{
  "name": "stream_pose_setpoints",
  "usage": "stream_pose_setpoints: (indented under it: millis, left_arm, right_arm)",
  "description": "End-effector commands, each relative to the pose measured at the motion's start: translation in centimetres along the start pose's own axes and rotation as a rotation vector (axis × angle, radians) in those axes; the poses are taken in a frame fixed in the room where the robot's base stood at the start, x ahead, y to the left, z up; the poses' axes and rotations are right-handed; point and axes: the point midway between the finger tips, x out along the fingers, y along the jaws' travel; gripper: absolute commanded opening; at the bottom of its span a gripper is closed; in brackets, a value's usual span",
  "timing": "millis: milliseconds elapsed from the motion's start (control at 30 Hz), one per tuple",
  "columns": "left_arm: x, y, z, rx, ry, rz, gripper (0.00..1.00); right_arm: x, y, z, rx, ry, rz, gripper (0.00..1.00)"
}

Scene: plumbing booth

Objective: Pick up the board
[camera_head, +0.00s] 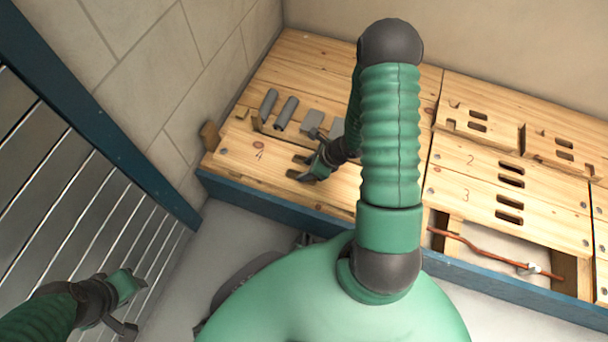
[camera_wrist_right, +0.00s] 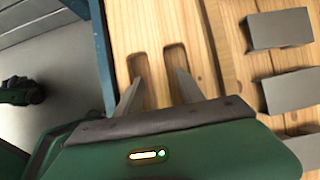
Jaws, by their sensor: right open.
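The light wooden board marked 1 (camera_head: 245,160) lies flat on the left end of the bench in the head view. In the right wrist view, the board (camera_wrist_right: 152,25) has two oblong slots side by side. My right gripper (camera_head: 297,168) is over the board near its front edge. In the wrist view its two fingers (camera_wrist_right: 157,93) are spread, each near the lower end of a slot; I cannot tell whether the tips enter them. My left gripper (camera_head: 128,305) is at the lower left, away from the bench, with its fingers apart.
Several grey pieces (camera_head: 286,113) lie behind the board. Boards marked 2 and 3 (camera_head: 500,195) are to the right, with a copper pipe (camera_head: 480,250) in an opening below. A blue bench edge (camera_head: 270,205) runs in front. A stone wall (camera_head: 170,60) stands at the left.

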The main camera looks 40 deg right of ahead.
Motion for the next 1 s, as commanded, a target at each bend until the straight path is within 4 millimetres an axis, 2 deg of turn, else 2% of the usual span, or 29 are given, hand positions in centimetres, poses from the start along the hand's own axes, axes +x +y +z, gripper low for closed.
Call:
stream_pose_setpoints:
  millis: [33, 1000]
  left_arm:
    - [0.38, 0.0, 0.08, 0.0, 0.0, 0.0, 0.36]
    - [0.78, 0.01, 0.16, 0.0, 0.0, 0.0, 0.36]
  right_arm:
    - [0.45, -0.04, -0.09, 0.0, 0.0, -0.001, 0.45]
    - [0.61, -0.03, -0.19, 0.001, 0.001, -0.001, 0.45]
